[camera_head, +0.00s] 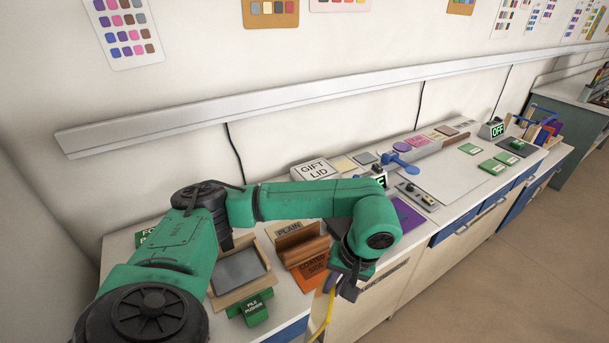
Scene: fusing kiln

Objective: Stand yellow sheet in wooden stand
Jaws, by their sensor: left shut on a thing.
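My left gripper (345,285) points down at the front edge of the bench, shut on a thin yellow sheet (327,314). The sheet shows almost edge-on and hangs below the fingers, in front of the bench; its upper part is hidden by the gripper. A brown wooden stand (303,250) is on the bench just left of the gripper, with a PLAIN label behind and an orange label in front. The sheet is apart from it. Another wooden rack (534,134) with coloured upright pieces is at the far right. My right gripper is not in view.
A white GIFT LID box (314,171) is behind my forearm. A purple sheet (406,215) lies right of the gripper. A pale board (465,173) lies farther right.

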